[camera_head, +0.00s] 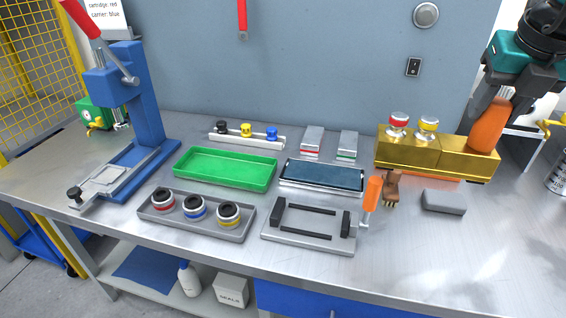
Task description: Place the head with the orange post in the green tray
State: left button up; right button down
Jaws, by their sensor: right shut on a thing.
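The orange post (488,132) stands at the right end of a gold block (410,150), at the back right of the workbench. My right gripper (506,97) comes down from the upper right and is shut on the upper part of the post. The post leans slightly. Its lower end meets the top of the block's right part; I cannot tell whether it is fixed there. The green tray (225,172) is empty, left of the bench's middle. My left gripper is out of view.
A blue press (140,100) stands at the left. A grey tray (198,229) with several round parts, a dark blue tray (322,176) and a clamp fixture with an orange handle (371,195) lie between. A brush (391,188) and grey block (443,202) lie before the gold block.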

aim_at(217, 169)
jog(key=i+j, duration=0.15)
jog(key=j, duration=0.25)
jog(key=i+j, duration=0.1)
jog(key=j, duration=0.3)
jog(key=i+j, duration=0.15)
jog(key=j, duration=0.25)
jog(key=i+j, duration=0.15)
jog(key=j, duration=0.25)
jog(key=i+j, duration=0.15)
jog(key=j, duration=0.25)
jog(key=i+j, duration=0.1)
jog(key=j, duration=0.3)
